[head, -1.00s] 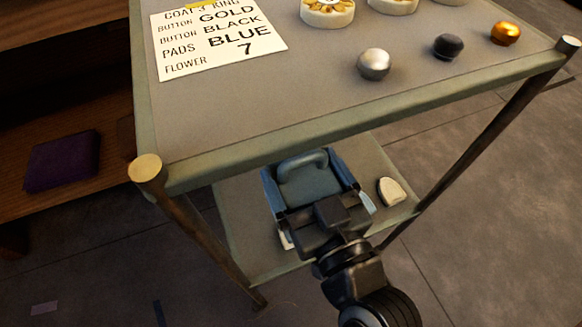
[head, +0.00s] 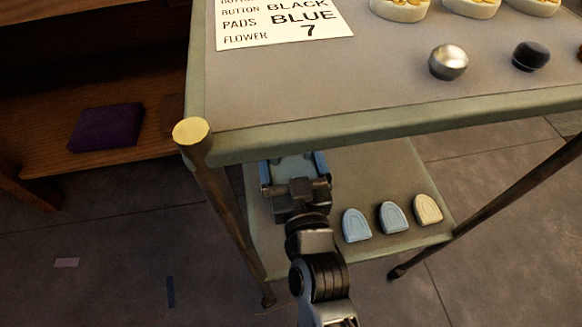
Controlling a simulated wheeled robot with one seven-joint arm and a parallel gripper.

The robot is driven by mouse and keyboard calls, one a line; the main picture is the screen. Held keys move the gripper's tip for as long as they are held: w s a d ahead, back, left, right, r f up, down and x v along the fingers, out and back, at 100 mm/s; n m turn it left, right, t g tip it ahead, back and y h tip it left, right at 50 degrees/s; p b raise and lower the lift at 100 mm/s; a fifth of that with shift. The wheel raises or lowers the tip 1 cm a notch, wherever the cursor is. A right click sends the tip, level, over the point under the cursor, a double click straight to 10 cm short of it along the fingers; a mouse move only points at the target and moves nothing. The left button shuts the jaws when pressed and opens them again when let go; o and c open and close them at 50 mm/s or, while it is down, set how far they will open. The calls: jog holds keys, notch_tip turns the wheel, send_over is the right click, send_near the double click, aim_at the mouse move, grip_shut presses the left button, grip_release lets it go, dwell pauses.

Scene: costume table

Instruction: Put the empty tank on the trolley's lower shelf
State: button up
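The trolley's lower shelf (head: 355,262) shows below the top's front edge. My gripper (head: 293,170) reaches in over the left part of this shelf, just under the top. Its blue-edged fingers stand apart, one on each side of a pale blue-grey thing (head: 290,168), which looks like the tank. The fingers seem shut on it. The top's edge hides its far part, and my gripper covers its near part. I cannot tell whether its bottom touches the shelf, nor whether it is empty.
Two light blue pads (head: 357,225) (head: 392,217) and a cream pad (head: 427,209) lie on the shelf, right of my gripper. The trolley's left front leg (head: 225,215) stands close to my arm. The top (head: 330,90) bears a card (head: 285,22) and knobs (head: 448,62).

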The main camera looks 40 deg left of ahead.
jog(key=shift+f, duration=0.65)
jog(key=shift+f+b, duration=0.2)
jog(key=shift+b, duration=0.2)
jog(key=o, duration=1.2)
jog(key=shift+r, duration=0.15)
